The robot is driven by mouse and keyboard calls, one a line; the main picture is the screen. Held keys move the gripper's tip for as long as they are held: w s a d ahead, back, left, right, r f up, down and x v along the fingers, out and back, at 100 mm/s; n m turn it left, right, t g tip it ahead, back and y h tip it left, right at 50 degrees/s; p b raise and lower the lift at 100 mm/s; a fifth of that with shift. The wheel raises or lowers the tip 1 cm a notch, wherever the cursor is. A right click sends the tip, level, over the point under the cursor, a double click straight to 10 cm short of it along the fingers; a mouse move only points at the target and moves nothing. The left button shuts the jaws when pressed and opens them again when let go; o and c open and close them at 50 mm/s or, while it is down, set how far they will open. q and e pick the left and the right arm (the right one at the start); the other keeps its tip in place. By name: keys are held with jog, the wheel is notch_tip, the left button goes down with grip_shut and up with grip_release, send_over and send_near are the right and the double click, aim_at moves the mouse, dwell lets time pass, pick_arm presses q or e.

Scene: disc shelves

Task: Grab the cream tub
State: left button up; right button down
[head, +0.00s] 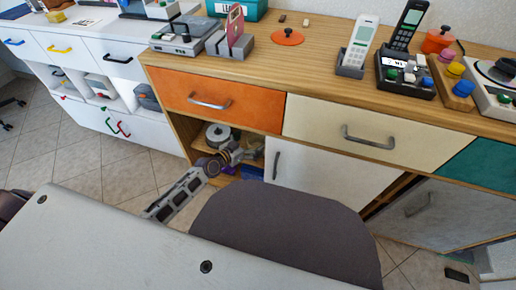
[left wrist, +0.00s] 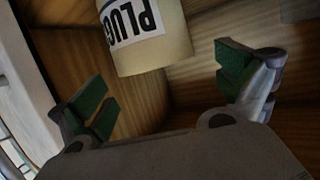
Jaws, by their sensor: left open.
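The cream tub (left wrist: 160,45) is in the left wrist view at the top centre, inside a wooden shelf compartment. It carries a white label reading "PLUG", and its upper part is cut off by the frame. My left gripper (left wrist: 165,95) is open, with its green-padded fingers apart at either side below the tub; nothing is between them. In the head view my left gripper (head: 243,153) reaches into the open shelf under the orange drawer. I cannot make out the tub clearly there. My right gripper is not in view.
An orange drawer (head: 225,101) is above, and a white door (head: 325,172) is to the right. A dark chair back (head: 290,235) stands in front.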

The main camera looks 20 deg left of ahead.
aim_at(264, 136)
pick_arm(q)
jog(key=shift+w+d+f+b, duration=0.35)
jog(key=shift+w+d+b, duration=0.1)
jog(key=shift+w, duration=0.15)
jog(key=shift+w+d+f+b, duration=0.35)
jog(key=shift+w+d, duration=0.1)
jog(key=shift+w, duration=0.15)
jog(key=shift+x, duration=0.95)
jog(key=c, duration=1.4)
